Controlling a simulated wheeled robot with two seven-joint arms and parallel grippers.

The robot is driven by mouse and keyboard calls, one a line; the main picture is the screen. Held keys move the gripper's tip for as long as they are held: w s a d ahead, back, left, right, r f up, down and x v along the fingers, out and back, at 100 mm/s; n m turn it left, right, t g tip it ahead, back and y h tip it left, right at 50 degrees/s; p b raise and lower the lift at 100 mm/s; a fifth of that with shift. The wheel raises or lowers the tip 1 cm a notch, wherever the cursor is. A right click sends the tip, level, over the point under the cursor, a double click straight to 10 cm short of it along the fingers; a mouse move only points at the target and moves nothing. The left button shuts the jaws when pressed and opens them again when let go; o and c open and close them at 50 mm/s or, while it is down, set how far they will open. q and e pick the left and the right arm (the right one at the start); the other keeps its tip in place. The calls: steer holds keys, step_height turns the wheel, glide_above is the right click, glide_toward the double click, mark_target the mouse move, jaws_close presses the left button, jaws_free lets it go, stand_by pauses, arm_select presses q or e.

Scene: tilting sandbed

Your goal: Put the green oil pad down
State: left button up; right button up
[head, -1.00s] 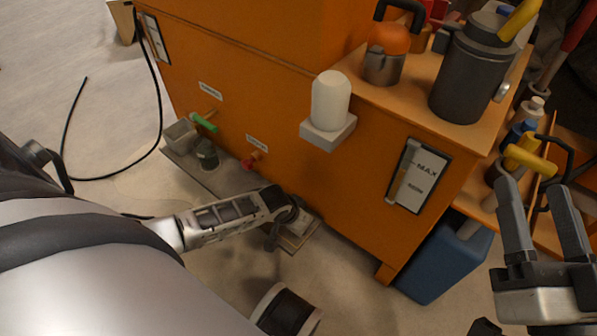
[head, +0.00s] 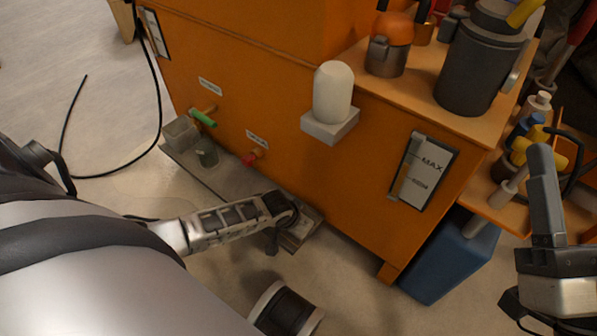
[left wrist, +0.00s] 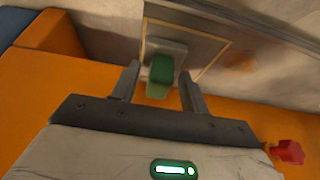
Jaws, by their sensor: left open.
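The green oil pad (left wrist: 160,76) shows in the left wrist view between the fingers of my left gripper (left wrist: 159,70), above a pale grey block inside a light outlined rectangle on the grey tray. The fingers are open, with a gap on each side of the pad. In the head view my left gripper (head: 284,212) is low at the cabinet's front, over the end of the tray (head: 235,185); the pad is hidden there. My right gripper (head: 545,195) is at the right edge, away from the pad; its fingers overlap, so its opening is unclear.
The orange cabinet (head: 300,170) stands close beside my left gripper. A red knob (head: 250,158) and a green valve handle (head: 203,117) stick out of its front. A white dome on a bracket (head: 332,95) juts out above. A blue container (head: 445,260) stands right.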

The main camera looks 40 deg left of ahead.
arm_select(q)
steer(key=shift+r, duration=0.25)
steer(key=p+v, duration=0.4)
steer(key=v, duration=0.1)
steer(key=shift+s+r, duration=0.1)
steer(key=shift+r, duration=0.25)
steer(key=p+v, duration=0.3)
steer(key=v, duration=0.3)
steer(key=shift+p, duration=0.4)
arm_select(e)
step_height(320, 180, down, 9)
steer(key=s+m+g+h, duration=0.2)
steer(key=m+g+h, duration=0.3)
steer(key=shift+a+f+m+g, duration=0.2)
steer(key=shift+m+g, duration=0.1)
steer(key=shift+m, duration=0.1)
arm_select(q)
steer(key=shift+s, duration=0.15)
